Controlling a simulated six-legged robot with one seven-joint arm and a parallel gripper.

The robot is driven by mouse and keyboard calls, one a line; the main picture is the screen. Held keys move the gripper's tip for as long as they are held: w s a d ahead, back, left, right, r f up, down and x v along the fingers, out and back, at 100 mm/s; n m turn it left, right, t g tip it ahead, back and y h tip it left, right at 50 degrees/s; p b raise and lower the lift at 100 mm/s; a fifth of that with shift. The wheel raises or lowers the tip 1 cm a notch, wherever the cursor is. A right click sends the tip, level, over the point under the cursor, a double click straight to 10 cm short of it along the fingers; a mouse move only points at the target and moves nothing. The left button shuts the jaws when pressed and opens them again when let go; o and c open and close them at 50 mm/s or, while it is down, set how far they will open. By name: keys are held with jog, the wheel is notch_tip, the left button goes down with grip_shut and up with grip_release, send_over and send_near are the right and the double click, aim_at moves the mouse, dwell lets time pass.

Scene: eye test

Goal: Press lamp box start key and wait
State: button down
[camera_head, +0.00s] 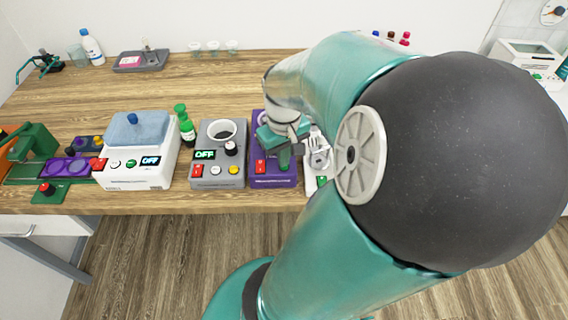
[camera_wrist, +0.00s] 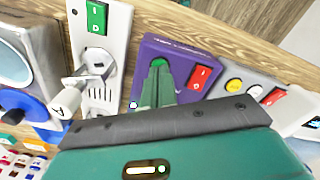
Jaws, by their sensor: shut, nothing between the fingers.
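A purple box (camera_head: 259,181) stands near the front edge of the bench, with a red rocker switch (camera_head: 261,167) on its face. It looks like the lamp box, but its label is too small to read. In the wrist view the purple box (camera_wrist: 217,58) shows a round green key (camera_wrist: 158,62) and the red switch (camera_wrist: 200,78). My gripper (camera_head: 284,166) is shut and empty, pointing down over the box. In the wrist view its closed fingertips (camera_wrist: 158,68) are at the green key and partly cover it. I cannot tell whether they press it.
Left of the purple box stand a grey device (camera_head: 217,181) with a display reading OFF and a white device (camera_head: 135,176) with a blue-grey lid. A white panel with a green switch (camera_wrist: 97,17) is close on the other side. Green-capped bottles (camera_head: 187,131) stand behind.

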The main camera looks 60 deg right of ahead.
jog(key=shift+f, duration=0.35)
dwell(0.3)
notch_tip(320, 180, up, 8)
dwell(1.0)
jog(key=shift+w+a, duration=0.1)
dwell(0.4)
jog(key=w+a+r+n+t, duration=0.3)
jog(key=w+a, duration=0.7)
jog(key=a, duration=0.1)
jog(key=w+a+r+n+t, duration=0.1)
jog(key=a, duration=0.8)
jog(key=w+a+r+n+t, duration=0.1)
jog(key=w+a+n, duration=0.1)
jog(key=a, duration=0.7)
jog(key=shift+w+a+n+t, duration=0.2)
jog(key=shift+w+n+t, duration=0.05)
jog(key=shift+n+t, duration=0.05)
jog(key=shift+d+r, duration=0.1)
